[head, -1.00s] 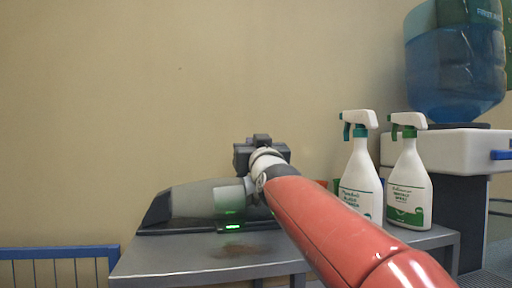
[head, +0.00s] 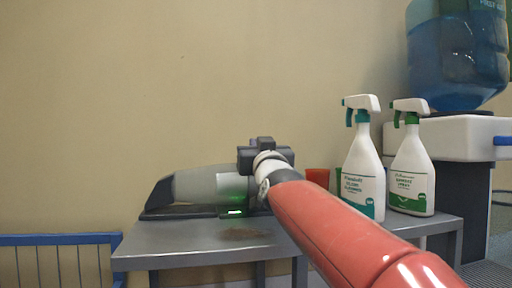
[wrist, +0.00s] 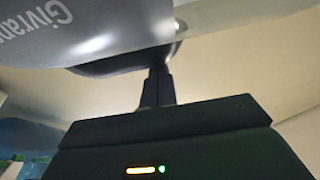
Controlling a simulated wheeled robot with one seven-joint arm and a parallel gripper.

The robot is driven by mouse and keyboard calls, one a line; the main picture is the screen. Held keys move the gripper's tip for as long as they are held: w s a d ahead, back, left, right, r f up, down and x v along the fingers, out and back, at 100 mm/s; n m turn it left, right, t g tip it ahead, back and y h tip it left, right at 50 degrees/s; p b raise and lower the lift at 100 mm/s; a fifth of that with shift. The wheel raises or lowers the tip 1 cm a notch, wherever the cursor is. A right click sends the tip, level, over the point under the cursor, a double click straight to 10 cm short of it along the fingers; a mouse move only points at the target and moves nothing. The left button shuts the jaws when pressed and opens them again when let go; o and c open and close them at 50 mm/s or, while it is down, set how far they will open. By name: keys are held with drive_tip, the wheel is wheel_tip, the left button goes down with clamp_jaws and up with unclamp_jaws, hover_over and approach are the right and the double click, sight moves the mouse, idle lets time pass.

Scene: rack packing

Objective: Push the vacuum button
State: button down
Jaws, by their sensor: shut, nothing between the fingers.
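The handheld vacuum (head: 195,186) lies on the metal table, its dark nozzle to the left and its grey see-through body towards my arm. A green light glows low on its side, and its right end is hidden behind my arm. In the wrist view the vacuum's grey body (wrist: 215,22) with lettering fills the top, with a small bright light and a dark part under it. My gripper (wrist: 157,72) is shut and empty, its dark fingertips close to that dark part. I cannot tell whether they touch. The button cannot be made out clearly.
Two white spray bottles (head: 363,170) (head: 411,168) stand on the table (head: 195,258) right of my arm. A red cup (head: 317,177) is behind the arm. A water cooler (head: 455,137) stands at far right, a blue rail (head: 60,240) at left.

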drive_tip(key=shift+w+a+f, duration=0.15)
drive_tip(key=shift+w+f, duration=0.05)
drive_tip(key=shift+f, duration=0.25)
drive_tip(key=r+p, duration=0.1)
drive_tip(key=r, duration=0.1)
drive_tip(key=r+p, duration=0.2)
drive_tip(key=r, duration=0.1)
drive_tip(key=shift+s+r+p, duration=0.2)
drive_tip(key=shift+r+p, duration=0.05)
drive_tip(key=shift+p, duration=0.05)
drive_tip(key=b+v, duration=0.2)
drive_tip(key=v, duration=0.8)
drive_tip(key=shift+f, duration=0.3)
